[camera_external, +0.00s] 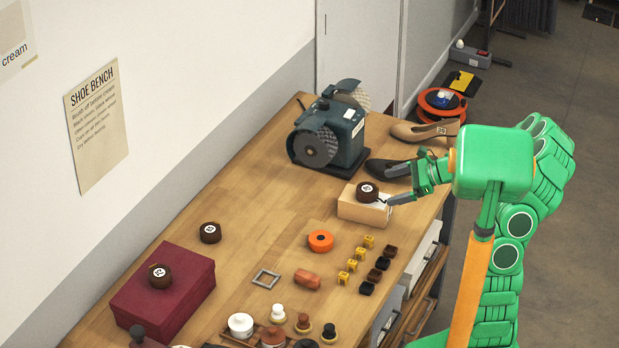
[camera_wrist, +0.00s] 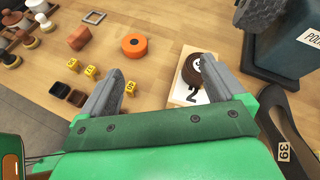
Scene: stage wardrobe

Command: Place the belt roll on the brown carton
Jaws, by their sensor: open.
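A dark brown belt roll with a white label (camera_external: 367,191) rests on top of a small pale tan carton (camera_external: 352,211). In the wrist view the roll (camera_wrist: 190,68) lies on the carton's pale top (camera_wrist: 187,101), close to the right finger, which hides part of both. My gripper (camera_external: 388,187) is open and empty, its fingers (camera_wrist: 165,75) spread just to the right of the roll in the external view. Whether a finger touches the roll I cannot tell. Similar rolls are on the bench (camera_external: 210,233) and on a maroon box (camera_external: 160,276).
A dark green grinder (camera_external: 330,135) stands behind the carton, with a black shoe (camera_external: 385,168) and a tan shoe (camera_external: 425,132) beside it. An orange roll (camera_external: 320,241), yellow and dark cubes lie in front. The bench (camera_external: 255,195) has clear wood left of the carton.

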